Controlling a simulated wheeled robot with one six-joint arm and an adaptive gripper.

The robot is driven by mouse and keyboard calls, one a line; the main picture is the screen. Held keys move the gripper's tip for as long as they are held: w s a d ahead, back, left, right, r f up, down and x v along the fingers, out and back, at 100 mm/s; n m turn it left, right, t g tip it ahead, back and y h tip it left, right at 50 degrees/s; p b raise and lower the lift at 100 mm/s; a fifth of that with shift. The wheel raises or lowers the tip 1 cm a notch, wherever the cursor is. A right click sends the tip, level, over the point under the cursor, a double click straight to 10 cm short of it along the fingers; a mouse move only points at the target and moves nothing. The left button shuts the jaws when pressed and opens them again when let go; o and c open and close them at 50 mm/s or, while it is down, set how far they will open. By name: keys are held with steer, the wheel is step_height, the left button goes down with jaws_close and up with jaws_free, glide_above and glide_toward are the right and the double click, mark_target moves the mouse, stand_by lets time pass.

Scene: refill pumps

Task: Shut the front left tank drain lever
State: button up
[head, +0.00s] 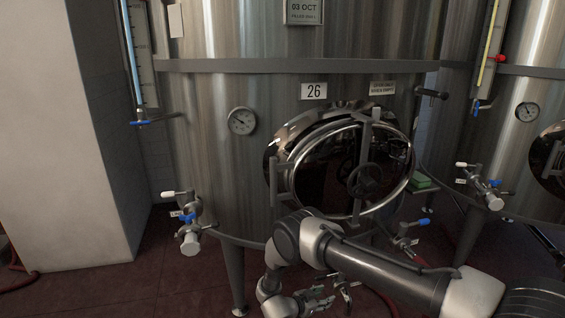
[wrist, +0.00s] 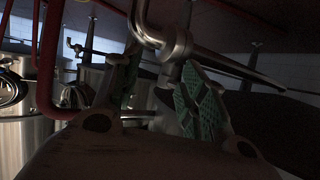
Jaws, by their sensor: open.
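The steel tank marked 26 (head: 215,90) stands in front of me in the head view. At its lower left is a valve group with a blue lever (head: 188,217), a white handle and a white cap. Another blue lever (head: 417,222) with a tag sits at the lower right, below the round hatch. I cannot tell which is the drain lever. My gripper (head: 326,300) is low, below the hatch and near the floor, partly hidden by my arm. In the wrist view my gripper (wrist: 158,88) is open, with green-padded fingers near a metal pipe bend (wrist: 160,35).
The round hatch (head: 300,185) with a handwheel projects from the tank, close above my arm. A second tank (head: 530,80) with its own valves stands at the right. Red hoses (head: 18,285) lie on the floor. A pale wall (head: 60,130) stands at the left.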

steer(key=w+a+r+n+g+y, duration=0.25)
steer(key=a+n+y, duration=0.25)
steer(key=a+y, duration=0.45)
steer(key=s+a+r+n+g+y, duration=0.1)
steer(key=s+r+n+g+y, duration=0.15)
steer(key=r, duration=0.75)
steer(key=s+r+n+g+y, duration=0.1)
steer(key=s+r+n+g, duration=0.15)
steer(key=r, duration=0.75)
steer(key=s+d+r+t+h, duration=0.1)
steer(key=s+d+r, duration=0.9)
steer(key=r, duration=0.3)
steer(key=s+d+r+t+h, duration=0.1)
steer(key=s+d+r, duration=0.9)
steer(key=r, duration=0.3)
steer(key=s+d+r+n+t, duration=0.1)
steer(key=s+d+r, duration=0.9)
steer(key=r, duration=0.4)
steer(key=shift+s+d+h, duration=0.25)
steer(key=shift+d+h, duration=0.15)
steer(key=shift+d, duration=0.5)
